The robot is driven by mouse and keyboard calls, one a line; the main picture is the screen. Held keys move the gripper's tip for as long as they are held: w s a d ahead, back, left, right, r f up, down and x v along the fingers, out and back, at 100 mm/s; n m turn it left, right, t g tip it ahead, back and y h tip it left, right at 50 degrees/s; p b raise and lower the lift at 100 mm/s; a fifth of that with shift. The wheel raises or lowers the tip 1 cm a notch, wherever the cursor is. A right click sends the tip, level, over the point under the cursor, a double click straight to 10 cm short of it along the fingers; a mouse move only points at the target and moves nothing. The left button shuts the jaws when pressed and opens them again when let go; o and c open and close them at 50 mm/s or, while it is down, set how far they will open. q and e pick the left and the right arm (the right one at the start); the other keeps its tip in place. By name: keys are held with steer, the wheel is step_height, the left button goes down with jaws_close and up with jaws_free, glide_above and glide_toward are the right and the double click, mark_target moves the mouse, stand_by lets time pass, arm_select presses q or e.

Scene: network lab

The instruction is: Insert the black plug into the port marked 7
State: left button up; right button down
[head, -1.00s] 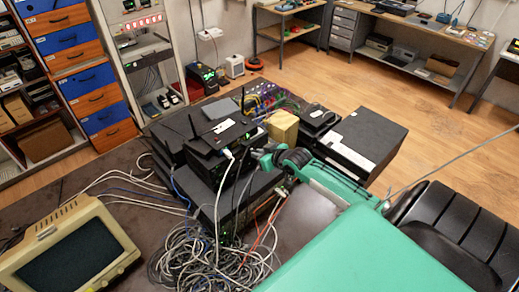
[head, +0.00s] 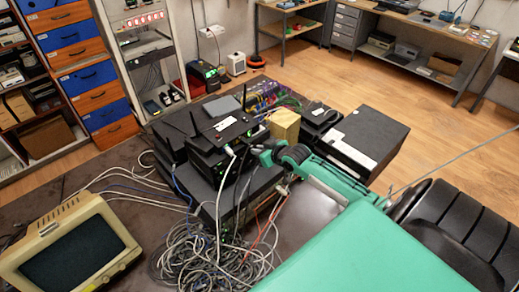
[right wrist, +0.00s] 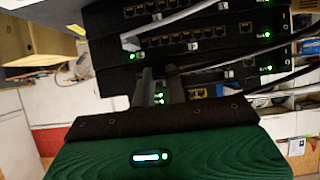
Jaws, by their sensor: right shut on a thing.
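My right gripper (head: 262,156) is at the front of a stack of black network switches (head: 212,160). In the right wrist view its two dark fingers (right wrist: 162,88) are close together, pointing at the lower switches. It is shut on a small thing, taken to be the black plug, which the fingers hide. The switches' port rows (right wrist: 190,40) face the wrist camera, with green lights at their ends. The number marks are too small to read, so I cannot tell which port is 7. My left gripper is not in view.
Grey cables (right wrist: 205,20) cross the switch fronts. A tangle of cables (head: 205,255) lies on the table below the stack. A yellowish box (head: 284,124) and a black case (head: 365,140) stand behind and right. An old monitor (head: 70,250) is at left.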

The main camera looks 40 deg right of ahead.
steer(key=shift+w, duration=0.3)
stand_by(0.5)
steer(key=c, duration=1.3)
jaws_free()
steer(key=shift+c, duration=0.2)
steer(key=a+b+v, duration=0.1)
steer(key=b+v, duration=0.3)
steer(key=v, duration=0.9)
steer(key=shift+s+d+r, duration=0.2)
steer(key=shift+s+d, duration=0.1)
steer(key=shift+d, duration=0.2)
steer(key=shift+s+f, duration=0.1)
